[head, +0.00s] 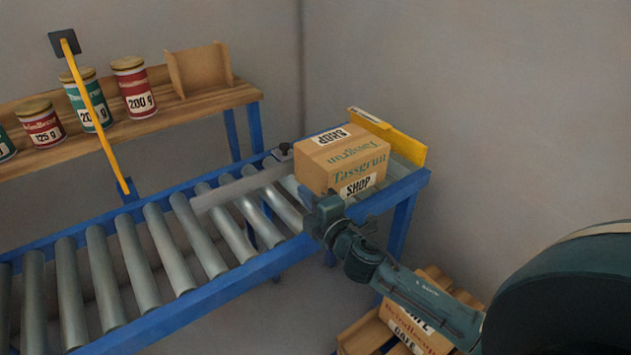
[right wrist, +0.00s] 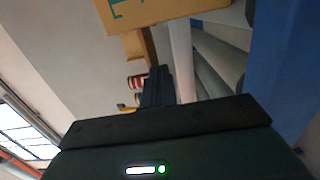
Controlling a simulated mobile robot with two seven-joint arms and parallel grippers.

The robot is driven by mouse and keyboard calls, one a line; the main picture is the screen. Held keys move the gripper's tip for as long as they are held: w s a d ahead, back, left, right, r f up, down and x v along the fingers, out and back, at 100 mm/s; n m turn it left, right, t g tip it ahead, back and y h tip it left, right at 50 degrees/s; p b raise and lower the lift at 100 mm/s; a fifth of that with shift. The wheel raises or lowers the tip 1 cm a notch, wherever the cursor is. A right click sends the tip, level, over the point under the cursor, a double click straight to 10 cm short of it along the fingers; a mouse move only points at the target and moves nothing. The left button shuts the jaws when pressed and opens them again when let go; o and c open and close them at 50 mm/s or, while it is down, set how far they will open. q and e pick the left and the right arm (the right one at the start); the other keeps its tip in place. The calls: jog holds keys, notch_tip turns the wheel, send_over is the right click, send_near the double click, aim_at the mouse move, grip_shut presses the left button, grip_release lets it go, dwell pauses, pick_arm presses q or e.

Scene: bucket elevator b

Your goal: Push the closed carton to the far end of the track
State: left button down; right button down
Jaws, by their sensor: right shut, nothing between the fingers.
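The closed carton (head: 343,163), brown with SHOP labels and Tassgrun print, sits upright at the far right end of the roller track (head: 190,235). It is close to the yellow end stop (head: 390,137); I cannot tell whether they touch. My right gripper (head: 325,212) is shut and empty at the carton's near left lower corner. In the right wrist view the carton (right wrist: 165,12) shows at the top edge, just beyond the shut fingers (right wrist: 158,85). Whether the gripper touches the carton is not clear. My left gripper is not in view.
A grey bar (head: 240,188) lies across the rollers left of the carton. A yellow lever (head: 95,115) rises from the far rail. A wooden shelf (head: 195,106) with several tins stands behind. More cartons (head: 412,325) sit below, near my right arm.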

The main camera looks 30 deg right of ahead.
aim_at(316, 183)
jog(key=shift+w+a+r, duration=0.1)
jog(key=shift+w, duration=0.9)
jog(key=d, duration=0.1)
jog(key=w+d, duration=0.1)
jog(key=d, duration=0.1)
jog(key=shift+d, duration=0.3)
jog(key=shift+w+d, duration=0.1)
jog(key=shift+d, duration=0.05)
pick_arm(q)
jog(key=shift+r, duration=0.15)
